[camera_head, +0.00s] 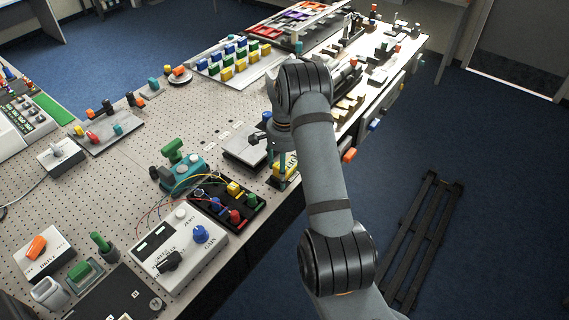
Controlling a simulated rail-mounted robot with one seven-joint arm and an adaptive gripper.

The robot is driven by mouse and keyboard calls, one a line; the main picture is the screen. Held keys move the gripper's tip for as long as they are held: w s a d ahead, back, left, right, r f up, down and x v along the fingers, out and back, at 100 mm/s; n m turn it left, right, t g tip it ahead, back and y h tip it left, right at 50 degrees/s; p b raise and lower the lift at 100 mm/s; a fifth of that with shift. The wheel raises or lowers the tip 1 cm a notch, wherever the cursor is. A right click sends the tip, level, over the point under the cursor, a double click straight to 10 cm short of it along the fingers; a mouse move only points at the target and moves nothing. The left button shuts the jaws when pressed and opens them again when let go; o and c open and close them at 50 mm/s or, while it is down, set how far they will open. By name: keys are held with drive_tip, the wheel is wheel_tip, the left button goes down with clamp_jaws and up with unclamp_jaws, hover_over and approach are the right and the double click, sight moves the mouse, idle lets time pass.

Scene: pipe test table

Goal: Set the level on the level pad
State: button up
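A small yellow block-like thing (287,169) shows below the end of my arm, near the table's right edge; it may be the level, but it is too small and partly covered to be sure. My gripper (283,160) points down over it, largely hidden by my wrist, and I cannot tell whether its fingers hold the yellow thing. Teal upright parts stand around the yellow thing.
A black tray with coloured blocks (229,204) and a white control box with knobs (178,250) stand in front. A teal device with a green handle (178,170) is left. Racks of coloured blocks (232,58) fill the back. Perforated tabletop (185,112) is clear between.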

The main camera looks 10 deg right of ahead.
wheel_tip(320, 180, up, 12)
drive_tip(key=b, duration=0.1)
drive_tip(key=shift+r+b, duration=0.15)
drive_tip(key=shift+b, duration=0.25)
wheel_tip(320, 180, down, 12)
drive_tip(key=shift+f+p, duration=0.25)
drive_tip(key=shift+p, duration=0.45)
wheel_tip(320, 180, up, 2)
drive_tip(key=shift+r+b, duration=0.1)
drive_tip(key=shift+b, duration=0.3)
drive_tip(key=shift+r, duration=0.6)
